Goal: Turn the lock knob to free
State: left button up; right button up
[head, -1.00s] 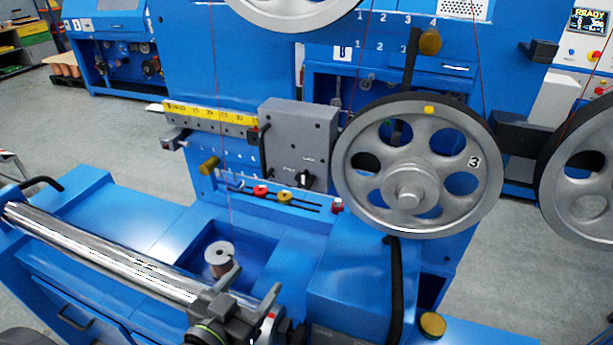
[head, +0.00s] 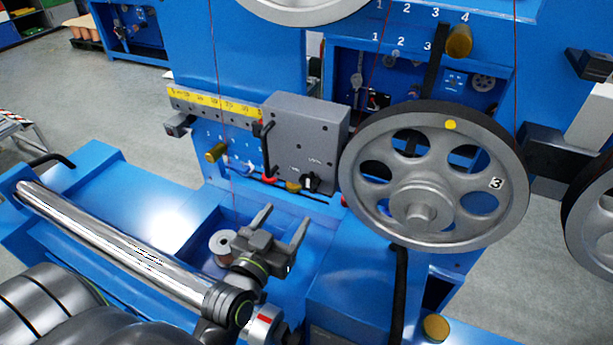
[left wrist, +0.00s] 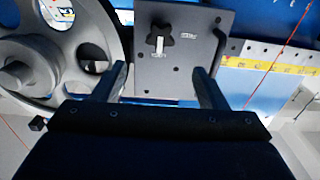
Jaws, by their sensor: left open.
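The lock knob (head: 309,182) is a small black knob low on the front of a grey box in the head view. In the left wrist view the knob (left wrist: 160,34) is a black lobed knob with a pale bar across it, on the grey plate (left wrist: 190,75). My left gripper (head: 284,222) is open and empty, below and to the left of the knob in the head view, apart from it. In the left wrist view its fingers (left wrist: 160,85) are spread, with the knob beyond and between them. My right gripper is not in view.
A large grey pulley wheel (head: 430,180) marked 3 stands right of the grey box (head: 302,132). A black handle (head: 265,150) is on the box's left side. A yellow scale (head: 212,105) is left of it. A chrome roller (head: 115,245) lies below left.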

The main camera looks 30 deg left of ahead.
aim_at(308, 184)
pick_arm(q)
jog(key=w+p, duration=0.1)
jog(key=w, duration=0.2)
jog(key=w+p, duration=0.1)
jog(key=w, duration=0.6)
jog(key=shift+a+p, duration=0.25)
jog(key=shift+p, duration=0.15)
jog(key=shift+w, duration=0.5)
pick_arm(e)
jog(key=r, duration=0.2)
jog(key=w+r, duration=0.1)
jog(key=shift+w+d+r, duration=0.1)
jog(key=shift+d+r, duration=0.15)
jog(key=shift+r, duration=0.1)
pick_arm(q)
jog(key=c, duration=1)
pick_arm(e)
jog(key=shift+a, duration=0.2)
